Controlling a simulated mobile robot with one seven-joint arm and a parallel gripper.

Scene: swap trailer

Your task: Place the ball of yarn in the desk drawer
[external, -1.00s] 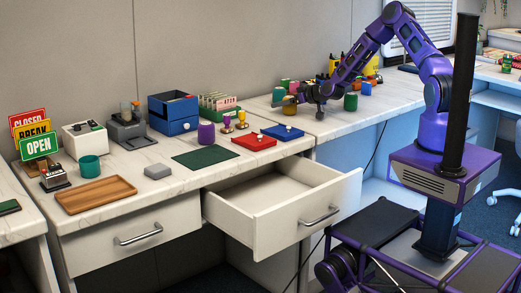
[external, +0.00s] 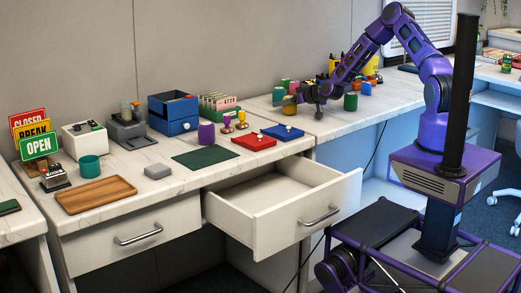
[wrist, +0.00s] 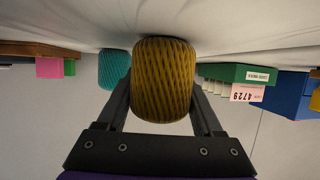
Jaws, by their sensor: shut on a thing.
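A mustard-yellow ball of yarn (wrist: 163,80), shaped like a short ribbed cylinder, sits between the two fingers of my gripper (wrist: 162,112) in the wrist view. My gripper is shut on it. In the external view the yarn (external: 289,106) is small at the far counter, at the left end of my gripper (external: 298,99). I cannot tell whether it touches the counter. The desk drawer (external: 290,215) is pulled open below the near counter, left of my base, and its visible inside is empty.
A teal cylinder (wrist: 114,69) stands beside the yarn in the wrist view. A green card holder (wrist: 236,73) is on the other side. Red (external: 254,141) and blue (external: 283,132) flat pieces lie on the counter behind the drawer. A closed drawer (external: 135,235) is further left.

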